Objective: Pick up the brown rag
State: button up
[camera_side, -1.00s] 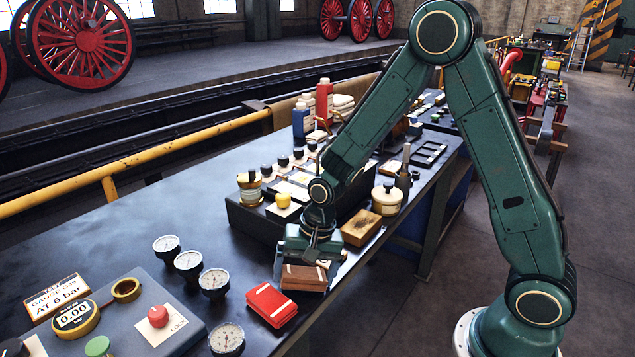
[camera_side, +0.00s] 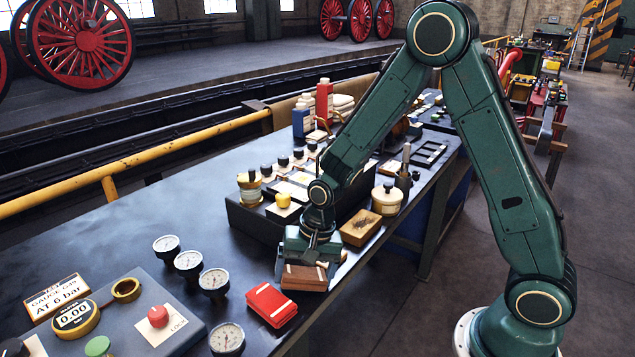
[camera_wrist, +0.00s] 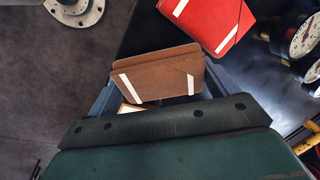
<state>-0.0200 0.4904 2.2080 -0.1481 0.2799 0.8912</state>
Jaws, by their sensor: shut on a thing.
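The brown rag (camera_side: 304,278) is a folded, flat piece with pale stripes on the bench near its front edge. In the wrist view the brown rag (camera_wrist: 158,74) lies just beyond my gripper's body. My gripper (camera_side: 303,270) points down over the rag and is shut on it. I cannot tell whether the rag is clear of the bench top.
A folded red rag (camera_side: 271,304) lies just left of the brown one. Several gauges (camera_side: 214,281) stand further left. A wooden box (camera_side: 360,228) and a cream pot (camera_side: 387,199) stand behind to the right. The bench's front edge is close.

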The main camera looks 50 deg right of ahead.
jog(key=shift+r, duration=0.2)
jog(key=w+a+v, duration=0.1)
jog(key=v, duration=0.8)
jog(key=w+a+r+v, duration=0.1)
jog(key=w+v, duration=0.1)
jog(key=v, duration=0.8)
jog(key=shift+a, duration=0.3)
jog(key=n+g, duration=0.2)
jog(key=n, duration=0.6)
send_near(304, 271)
jog(key=w+d, duration=0.2)
jog(key=w, duration=0.1)
jog(key=shift+s+d+f+n+y, duration=0.1)
jog(key=shift+d+f+n+y, duration=0.25)
jog(key=shift+n, duration=0.35)
jog(key=shift+a+r, duration=0.1)
